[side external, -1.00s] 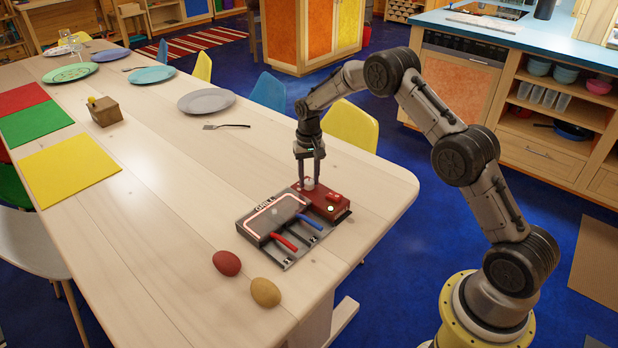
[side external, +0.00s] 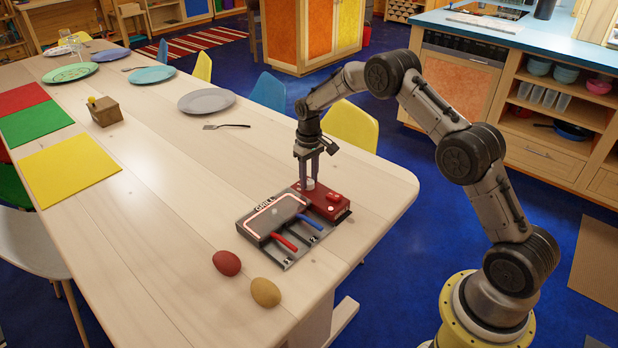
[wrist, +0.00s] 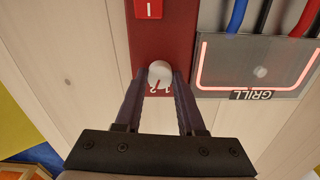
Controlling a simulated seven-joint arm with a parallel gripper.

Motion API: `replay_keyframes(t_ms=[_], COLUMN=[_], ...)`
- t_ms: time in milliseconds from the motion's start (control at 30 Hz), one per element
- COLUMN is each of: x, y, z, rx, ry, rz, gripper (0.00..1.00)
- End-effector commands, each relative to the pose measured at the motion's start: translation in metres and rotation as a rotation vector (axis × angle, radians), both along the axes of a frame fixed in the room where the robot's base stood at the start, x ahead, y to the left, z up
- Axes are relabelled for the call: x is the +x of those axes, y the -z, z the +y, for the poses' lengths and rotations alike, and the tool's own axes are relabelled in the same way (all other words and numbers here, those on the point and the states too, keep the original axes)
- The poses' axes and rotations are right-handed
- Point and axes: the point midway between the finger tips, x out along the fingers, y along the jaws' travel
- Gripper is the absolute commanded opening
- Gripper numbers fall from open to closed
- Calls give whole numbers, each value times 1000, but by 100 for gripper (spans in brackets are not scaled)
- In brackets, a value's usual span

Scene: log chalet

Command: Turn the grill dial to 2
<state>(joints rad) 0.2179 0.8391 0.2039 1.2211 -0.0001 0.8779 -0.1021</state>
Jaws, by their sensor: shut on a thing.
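The grill (side external: 273,216) is a grey plate with a lit outline and a red control panel (side external: 328,205) on its right, lying on the table. The white round dial (wrist: 159,73) sits on the red panel, with printed numerals beside it partly hidden by the fingers. My gripper (side external: 309,184) points down over the panel, and its fingers are shut on the dial. In the wrist view the fingertips (wrist: 160,76) touch the dial on both sides. A small red mark shows on the dial; which number it points to I cannot tell.
A red switch (wrist: 148,8) is on the same panel. Red (side external: 285,243) and blue (side external: 310,222) handles are in front of the grill. A red egg (side external: 227,263) and a tan egg (side external: 265,292) lie nearby. A fork (side external: 227,126) and plate (side external: 206,101) are farther back.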

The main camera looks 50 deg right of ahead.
Motion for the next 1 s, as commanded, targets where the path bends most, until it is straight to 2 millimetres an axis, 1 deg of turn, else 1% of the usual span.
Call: replay_keyframes(t_ms=[267,300,467,800,867,967,1000], x=[0,0,0,0,1,1,1], y=[-1,-1,-1,-2,-7,-19,-26], z=[0,0,0,0,0,0,0], rx=[0,0,0,0,0,0,0], ry=[0,0,1,1,1,1,1], rz=[-2,-2,-1,-1,-2,-4,-4], gripper=[0,40,69,69,69,69,69])
